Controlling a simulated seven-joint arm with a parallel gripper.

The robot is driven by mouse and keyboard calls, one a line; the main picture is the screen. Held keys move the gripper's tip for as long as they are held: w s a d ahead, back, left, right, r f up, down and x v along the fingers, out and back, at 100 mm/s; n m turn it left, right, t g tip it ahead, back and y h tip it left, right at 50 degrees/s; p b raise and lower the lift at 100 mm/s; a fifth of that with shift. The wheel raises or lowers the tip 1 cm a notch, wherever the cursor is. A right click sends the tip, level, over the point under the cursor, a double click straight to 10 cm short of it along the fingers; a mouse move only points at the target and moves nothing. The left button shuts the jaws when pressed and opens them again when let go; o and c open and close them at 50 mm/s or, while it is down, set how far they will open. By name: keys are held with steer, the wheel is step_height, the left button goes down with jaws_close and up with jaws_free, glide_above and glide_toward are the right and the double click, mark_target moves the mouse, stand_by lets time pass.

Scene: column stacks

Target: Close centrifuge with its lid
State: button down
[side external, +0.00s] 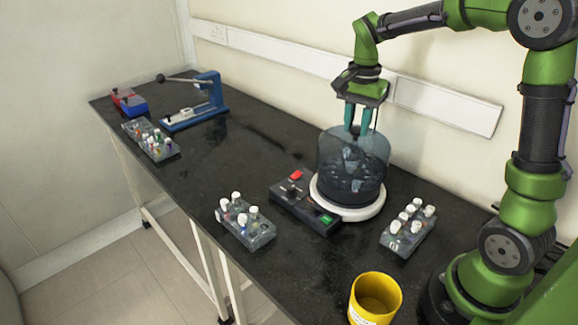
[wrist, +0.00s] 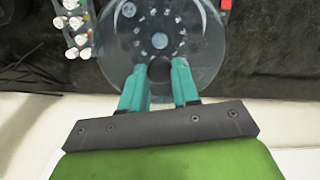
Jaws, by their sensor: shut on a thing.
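The centrifuge is a round machine with a white base ring (side external: 372,212) and a dark lower body. A clear, smoky cylindrical lid (side external: 380,150) is over it, roughly upright, and the rotor parts show through it. My gripper (side external: 357,132) points down at the lid's top, its teal fingers shut on the lid. In the wrist view the gripper (wrist: 158,72) has a dark round part, seemingly the lid's knob, between its fingertips. The clear round lid (wrist: 205,60) spreads out beyond them. I cannot tell whether the lid's lower rim touches the base.
A control box (side external: 290,200) with red and green buttons adjoins the centrifuge. Vial racks stand to its left (side external: 245,232) and right (side external: 405,238). A yellow cup (side external: 375,298) stands in front. A blue lever device (side external: 205,100) and another rack (side external: 152,142) are farther left. The middle-left table is clear.

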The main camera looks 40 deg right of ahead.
mark_target(355, 140)
steer(key=shift+f, duration=2.85)
steer(key=shift+c, duration=1.3)
jaws_free()
steer(key=shift+r, duration=2.95)
